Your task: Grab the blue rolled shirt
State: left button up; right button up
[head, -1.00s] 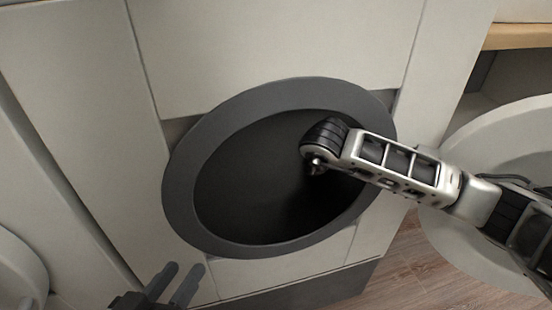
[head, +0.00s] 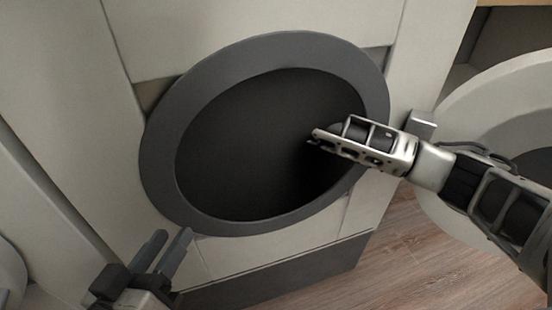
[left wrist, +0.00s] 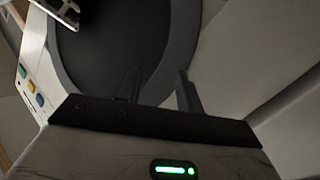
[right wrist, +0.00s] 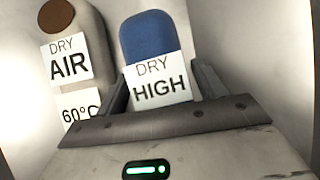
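The blue rolled shirt (right wrist: 148,36) shows in the right wrist view, upright in the picture, with a white label reading DRY HIGH. My right gripper (right wrist: 162,80) is open, with one finger on each side of the labelled shirt; a gap shows at the right finger, and whether the left one touches cannot be told. In the head view my right arm reaches into the dark round opening (head: 165,160) of a machine; the shirt and the right fingers are hidden there. My left gripper (head: 170,242) is open and empty, below left of the opening; its fingers also show in the left wrist view (left wrist: 157,80).
A beige roll (right wrist: 84,30) with a brown end, labelled DRY AIR and 60°C, stands left of the shirt. A round pale door (head: 500,130) stands open at right. Wooden floor (head: 390,265) lies below. Coloured buttons (left wrist: 29,87) are on the machine.

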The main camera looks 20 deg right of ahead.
jog(key=c, duration=0.8)
jog(key=shift+r, duration=0.15)
